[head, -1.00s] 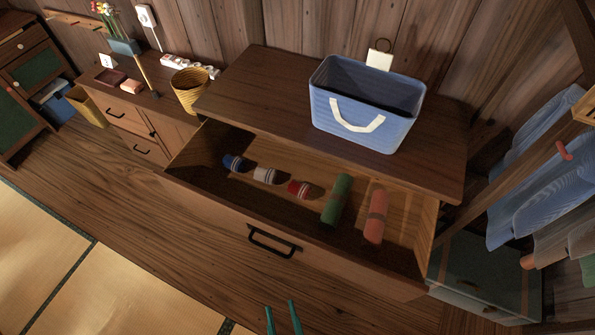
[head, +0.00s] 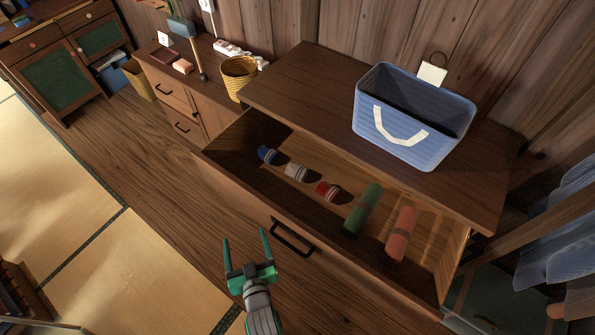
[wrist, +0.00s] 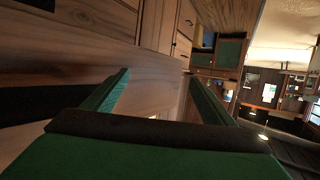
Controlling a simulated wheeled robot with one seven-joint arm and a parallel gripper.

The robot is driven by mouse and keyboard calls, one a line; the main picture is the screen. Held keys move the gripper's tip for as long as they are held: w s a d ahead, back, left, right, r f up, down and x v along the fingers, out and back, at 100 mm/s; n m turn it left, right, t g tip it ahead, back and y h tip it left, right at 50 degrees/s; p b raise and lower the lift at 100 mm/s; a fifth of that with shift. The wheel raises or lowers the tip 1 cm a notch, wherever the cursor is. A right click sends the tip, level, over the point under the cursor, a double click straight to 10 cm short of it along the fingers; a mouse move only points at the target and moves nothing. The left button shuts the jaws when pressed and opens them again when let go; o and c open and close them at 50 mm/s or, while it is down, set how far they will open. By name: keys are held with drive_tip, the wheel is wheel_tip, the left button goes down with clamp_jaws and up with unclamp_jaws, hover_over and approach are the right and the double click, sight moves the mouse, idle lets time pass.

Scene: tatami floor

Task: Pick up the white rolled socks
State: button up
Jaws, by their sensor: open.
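The white rolled socks (head: 296,172) lie in the open drawer (head: 240,189), between the blue rolled socks (head: 267,155) and the red rolled socks (head: 327,191). My gripper (head: 247,248) is open and empty, with green fingers apart. It is outside the drawer, in front of its face and left of the black handle (head: 291,238) in the head view. In the wrist view the fingers (wrist: 158,95) are spread with nothing between them. The socks do not show in the wrist view.
A green roll (head: 362,208) and an orange roll (head: 401,233) lie at the drawer's right. A blue basket (head: 414,122) stands on the cabinet top (head: 316,88), above the drawer's back. A yellow woven basket (head: 238,79) stands to the left. Open floor lies left of my gripper.

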drive_tip(key=w+a+r+n+g+y, duration=0.15)
drive_tip(key=w+a+r, duration=0.35)
drive_tip(key=w+a, duration=0.7)
drive_tip(key=w+a+r+n+g+y, duration=0.1)
drive_tip(key=w+a+r+n, duration=0.45)
drive_tip(key=a, duration=0.95)
drive_tip(key=w+r+m+h, duration=0.35)
drive_tip(key=w+r, duration=0.25)
drive_tip(key=w, duration=0.5)
drive_tip(key=w+d+m, duration=0.2)
drive_tip(key=w+d, duration=0.1)
drive_tip(key=d, duration=0.2)
drive_tip(key=m+g+h, duration=0.5)
drive_tip(key=m+g, duration=0.5)
drive_tip(key=m, duration=0.1)
hover_over(297, 168)
drive_tip(key=f, duration=0.7)
drive_tip(key=a+f, duration=0.1)
drive_tip(key=f, duration=0.3)
drive_tip(key=shift+s+f, duration=0.2)
drive_tip(key=shift+w+d+f, duration=0.1)
drive_tip(key=shift+d+f, duration=0.05)
drive_tip(key=shift+f, duration=0.95)
drive_tip(key=shift+w+d+f, duration=0.15)
drive_tip(key=shift+f, duration=0.9)
drive_tip(key=shift+w+d+f, duration=0.1)
drive_tip(key=shift+d+f, duration=0.05)
drive_tip(key=shift+f, duration=0.95)
